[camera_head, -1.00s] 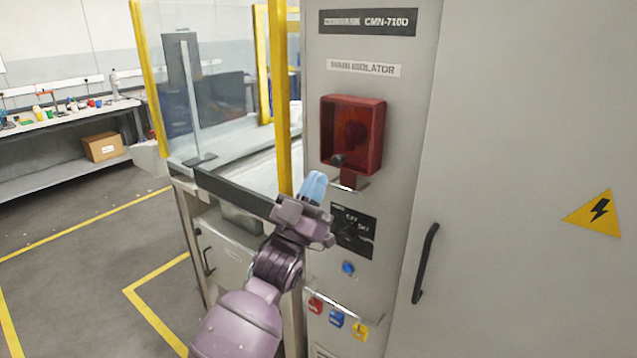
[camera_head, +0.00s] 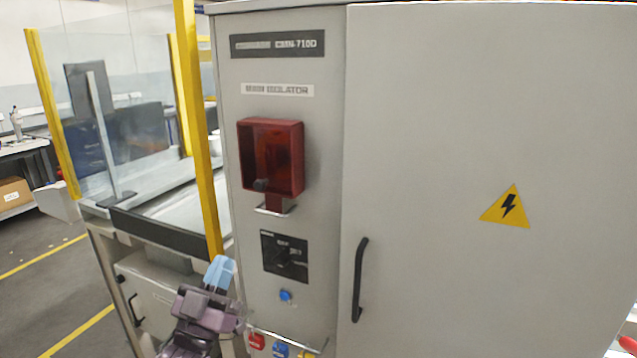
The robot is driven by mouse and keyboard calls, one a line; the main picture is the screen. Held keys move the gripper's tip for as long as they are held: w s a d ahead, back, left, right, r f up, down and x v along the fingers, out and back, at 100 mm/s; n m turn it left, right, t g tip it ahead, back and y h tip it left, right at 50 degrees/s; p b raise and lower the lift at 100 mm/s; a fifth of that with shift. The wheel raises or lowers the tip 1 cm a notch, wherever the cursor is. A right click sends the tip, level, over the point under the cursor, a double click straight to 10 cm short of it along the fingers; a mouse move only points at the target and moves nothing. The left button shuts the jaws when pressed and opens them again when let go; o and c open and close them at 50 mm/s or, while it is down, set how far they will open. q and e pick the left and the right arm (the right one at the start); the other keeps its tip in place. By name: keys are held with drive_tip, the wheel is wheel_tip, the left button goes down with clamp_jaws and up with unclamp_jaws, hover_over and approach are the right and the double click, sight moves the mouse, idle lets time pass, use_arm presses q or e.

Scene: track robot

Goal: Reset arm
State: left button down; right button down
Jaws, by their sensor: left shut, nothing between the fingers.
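My left gripper (camera_head: 221,270), with light blue fingertips, is shut and empty. It is low in the picture, in front of the yellow post and the left edge of the grey cabinet (camera_head: 420,120). It appears apart from the controls. My right gripper is not in view.
The cabinet front has a red isolator box (camera_head: 271,158), a black switch plate (camera_head: 285,256), a blue button (camera_head: 285,295) and hanging tags, red (camera_head: 256,341) and blue (camera_head: 280,350). A black door handle (camera_head: 359,280) sticks out. A glazed guard with a yellow post (camera_head: 196,130) stands left.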

use_arm(q)
drive_tip(key=s+a+f+g+y, duration=0.1)
drive_tip(key=f+g+y, duration=0.1)
drive_tip(key=f, duration=0.4)
drive_tip(key=s+a+f+n+g+y, duration=0.1)
drive_tip(key=f+g+y, duration=0.15)
drive_tip(key=f, duration=0.25)
drive_tip(key=s+a+f+g+y, duration=0.1)
drive_tip(key=s+a+f+g, duration=0.15)
drive_tip(key=f, duration=0.35)
drive_tip(key=s+a+f+n+g+y, duration=0.1)
drive_tip(key=s+a+f+g, duration=0.1)
drive_tip(key=s+f, duration=0.6)
drive_tip(key=s+a+f+g+y, duration=0.1)
drive_tip(key=s+f+g, duration=0.3)
drive_tip(key=s+f, duration=0.5)
drive_tip(key=shift+s+a+n, duration=0.4)
drive_tip(key=shift+s, duration=0.7)
drive_tip(key=shift+f, duration=0.1)
